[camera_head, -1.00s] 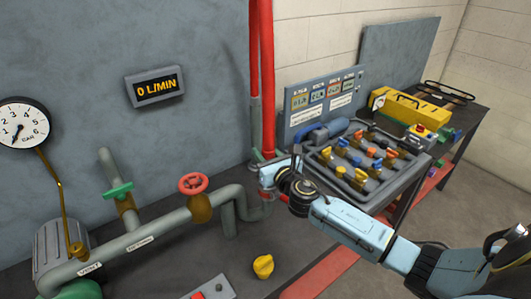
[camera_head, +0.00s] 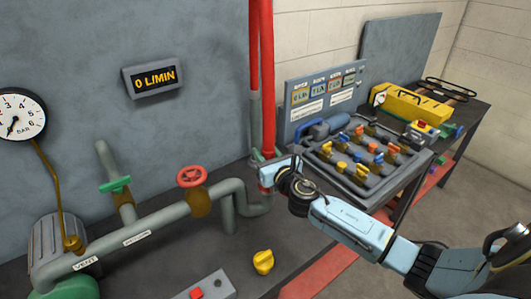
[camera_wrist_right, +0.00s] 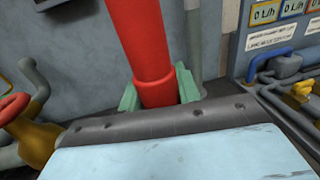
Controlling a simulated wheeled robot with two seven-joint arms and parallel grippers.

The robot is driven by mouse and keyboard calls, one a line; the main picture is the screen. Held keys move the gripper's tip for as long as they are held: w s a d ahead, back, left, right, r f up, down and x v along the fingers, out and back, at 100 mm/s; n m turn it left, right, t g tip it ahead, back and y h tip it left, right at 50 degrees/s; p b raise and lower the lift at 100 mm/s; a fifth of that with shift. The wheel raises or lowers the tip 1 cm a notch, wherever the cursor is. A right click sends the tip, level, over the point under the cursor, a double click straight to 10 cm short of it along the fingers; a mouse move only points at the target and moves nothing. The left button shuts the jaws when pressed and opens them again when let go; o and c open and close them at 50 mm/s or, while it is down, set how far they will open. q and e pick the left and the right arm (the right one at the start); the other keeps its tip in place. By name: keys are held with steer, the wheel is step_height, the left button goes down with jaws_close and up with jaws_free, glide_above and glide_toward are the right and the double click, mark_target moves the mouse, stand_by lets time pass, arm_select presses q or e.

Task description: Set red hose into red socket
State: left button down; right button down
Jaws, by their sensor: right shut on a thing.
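The red hose (camera_head: 267,90) hangs straight down in front of the grey wall. It also shows large and upright in the right wrist view (camera_wrist_right: 145,40). My right gripper (camera_head: 262,168) is shut on the hose near its lower end. Its green finger pads (camera_wrist_right: 158,92) show on either side of the hose in the right wrist view. A reddish ring at the open end of the bent grey pipe (camera_head: 266,189), apparently the red socket, lies just below the gripper. The hose's lower tip is hidden, so I cannot tell whether it touches the socket. My left gripper is not in view.
A red valve wheel (camera_head: 191,177) and a green-handled valve (camera_head: 115,186) sit on the pipe at left. A yellow knob (camera_head: 263,262) stands on the bench in front.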

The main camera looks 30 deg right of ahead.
steer(key=shift+f, duration=0.25)
steer(key=c, duration=1)
jaws_free()
steer(key=shift+o, duration=0.4)
steer(key=shift+s+f, duration=0.1)
steer(key=shift+s, duration=0.05)
steer(key=s+a+b, duration=0.1)
steer(key=s, duration=1.2)
